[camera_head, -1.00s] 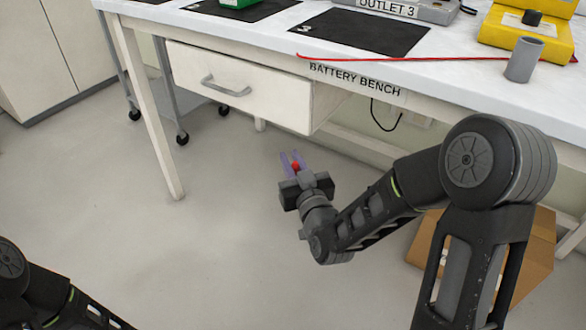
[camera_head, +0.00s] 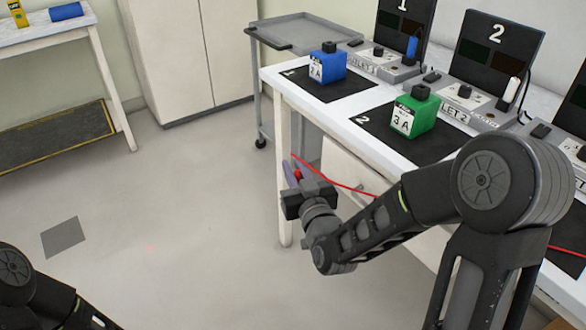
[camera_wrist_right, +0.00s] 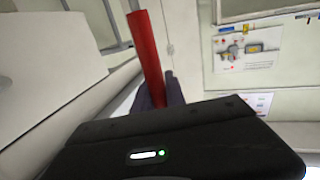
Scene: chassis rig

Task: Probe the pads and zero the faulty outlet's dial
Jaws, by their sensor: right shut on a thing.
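My right gripper (camera_head: 293,174) is shut on a red probe (camera_wrist_right: 147,60), held off the bench's near left corner. Only a bit of red shows between the fingers in the head view. A third outlet is cut off at the right. Black mats 1 (camera_head: 320,92) and 2 (camera_head: 377,132) lie before them. My left gripper is out of view.
A blue block (camera_head: 327,64) sits on mat 1 and a green block (camera_head: 413,114) on mat 2. A red cable (camera_head: 340,181) crosses the bench's front. A grey cart (camera_head: 270,42) stands behind the bench. The floor at left is clear.

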